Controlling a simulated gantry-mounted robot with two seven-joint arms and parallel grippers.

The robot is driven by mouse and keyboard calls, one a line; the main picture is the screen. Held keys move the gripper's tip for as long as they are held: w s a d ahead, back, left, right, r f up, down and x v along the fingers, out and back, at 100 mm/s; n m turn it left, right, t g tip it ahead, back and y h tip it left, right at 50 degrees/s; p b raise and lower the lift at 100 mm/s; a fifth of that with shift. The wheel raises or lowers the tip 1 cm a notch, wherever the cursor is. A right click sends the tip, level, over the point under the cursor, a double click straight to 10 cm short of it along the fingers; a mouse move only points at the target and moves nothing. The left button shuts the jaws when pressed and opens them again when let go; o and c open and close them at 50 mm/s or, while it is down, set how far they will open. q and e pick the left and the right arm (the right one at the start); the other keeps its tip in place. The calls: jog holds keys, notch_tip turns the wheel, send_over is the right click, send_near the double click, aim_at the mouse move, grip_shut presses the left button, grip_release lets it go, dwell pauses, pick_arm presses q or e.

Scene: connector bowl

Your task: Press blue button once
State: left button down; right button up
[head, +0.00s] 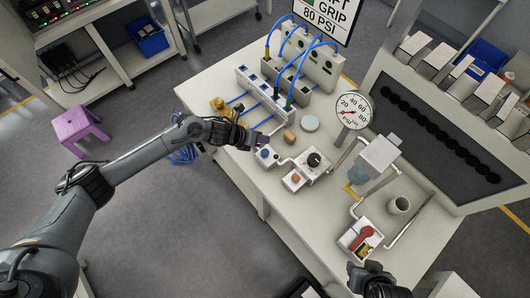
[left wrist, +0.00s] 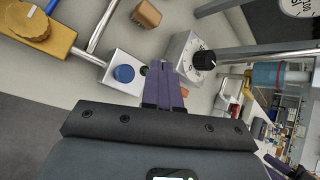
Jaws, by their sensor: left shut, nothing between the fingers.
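The blue button (head: 265,153) sits on a small white box on the table, at the near left of the pipework. It also shows in the left wrist view (left wrist: 124,74), round and uncovered. My left gripper (head: 260,139) is shut and empty, close to the button box. In the left wrist view its purple fingers (left wrist: 158,70) lie just right of the blue button and appear apart from it. Part of my right gripper (head: 372,280) shows at the bottom edge of the head view; its fingertips are not clear.
A black knob (head: 314,159) on a white box and an orange button (head: 295,178) stand right of the blue button. A wooden block (head: 290,136), a gauge (head: 353,111) and a brass valve (head: 219,104) are near. The table's near left corner is clear.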

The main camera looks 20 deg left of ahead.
pick_arm(q)
jog(key=b, duration=0.3)
send_over(263, 152)
notch_tip(263, 152, down, 5)
jog(key=shift+s+r, duration=0.1)
jog(key=shift+f+b, duration=0.65)
jog(key=shift+f, duration=0.15)
dwell(0.7)
jog(key=shift+a, duration=0.1)
dwell(0.4)
jog(key=shift+f+b, duration=0.4)
jog(key=shift+b, duration=0.1)
